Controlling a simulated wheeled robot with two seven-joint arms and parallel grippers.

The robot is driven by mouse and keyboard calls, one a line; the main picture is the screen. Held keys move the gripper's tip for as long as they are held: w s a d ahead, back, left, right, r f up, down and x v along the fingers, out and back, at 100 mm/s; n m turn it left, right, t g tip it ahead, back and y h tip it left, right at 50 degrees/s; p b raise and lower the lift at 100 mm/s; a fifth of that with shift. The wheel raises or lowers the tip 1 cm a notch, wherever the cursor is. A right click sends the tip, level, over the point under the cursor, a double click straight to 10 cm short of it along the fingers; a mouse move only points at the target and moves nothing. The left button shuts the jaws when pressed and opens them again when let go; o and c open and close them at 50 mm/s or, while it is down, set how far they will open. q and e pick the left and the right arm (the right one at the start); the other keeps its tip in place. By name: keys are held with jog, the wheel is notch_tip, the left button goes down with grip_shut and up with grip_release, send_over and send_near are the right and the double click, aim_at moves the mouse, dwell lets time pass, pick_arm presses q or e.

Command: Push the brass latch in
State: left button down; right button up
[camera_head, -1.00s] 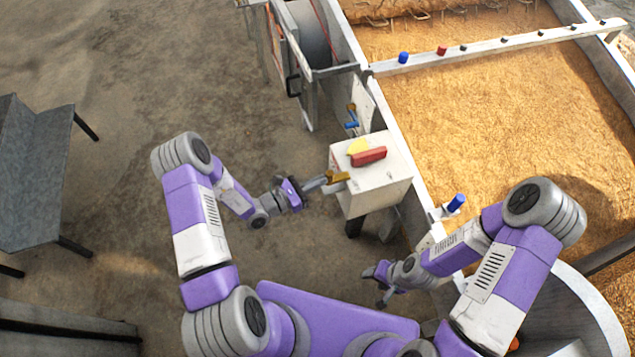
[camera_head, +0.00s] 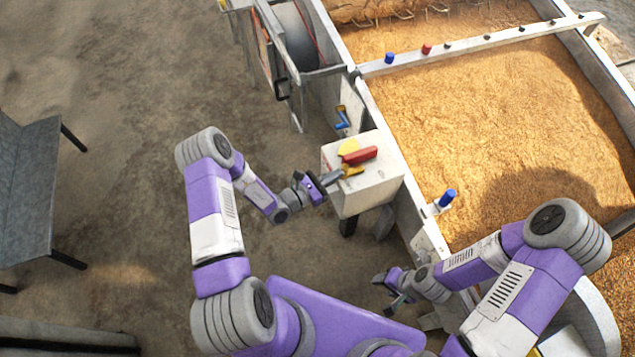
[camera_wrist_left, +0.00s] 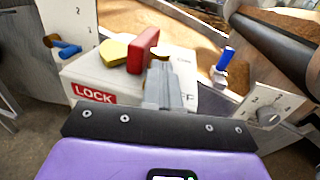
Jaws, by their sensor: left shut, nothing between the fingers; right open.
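The brass latch (camera_head: 352,170) sits on top of the white box (camera_head: 365,195), just below a red handle (camera_head: 360,156) and a yellow plate (camera_head: 349,147). My left gripper (camera_head: 334,178) is shut and empty, its tips at the latch's near end; contact looks likely but is not certain. In the left wrist view the shut fingers (camera_wrist_left: 162,84) point at the box and hide most of the latch; a bit of brass shows behind them. The box carries a red LOCK label (camera_wrist_left: 95,93). My right gripper (camera_head: 393,287) is open and empty, low in front of the trough.
A blue lever (camera_head: 342,120) is on the panel behind the box. A blue knob (camera_head: 447,198) stands on the rim of the grain trough (camera_head: 408,210). A dial panel (camera_wrist_left: 265,115) is at right in the wrist view.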

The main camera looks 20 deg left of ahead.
pick_arm(q)
jog(key=shift+w+d+r, duration=0.1)
jog(key=shift+s+a, duration=0.2)
jog(key=p+v, duration=0.2)
jog(key=v, duration=1.1)
jog(key=shift+s+a+p, duration=0.2)
jog(key=shift+s+p, duration=0.1)
jog(key=shift+p, duration=0.05)
jog(key=s+d+f+m+g+h, duration=0.1)
jog(key=s+d+m+g+h, duration=0.3)
jog(key=s+d+m+g, duration=0.45)
jog(key=s+d+f+m+g+y, duration=0.4)
jog(key=s+f+m+g+y, duration=0.3)
jog(key=s+m+g, duration=0.4)
jog(key=w+r+m+t+y+p, duration=0.1)
jog(key=w+m+t+y, duration=0.2)
jog(key=w+m+t, duration=0.2)
jog(key=shift+w+d+r+m, duration=0.3)
jog(key=shift+w+r+m, duration=0.1)
jog(key=shift+w+m, duration=0.35)
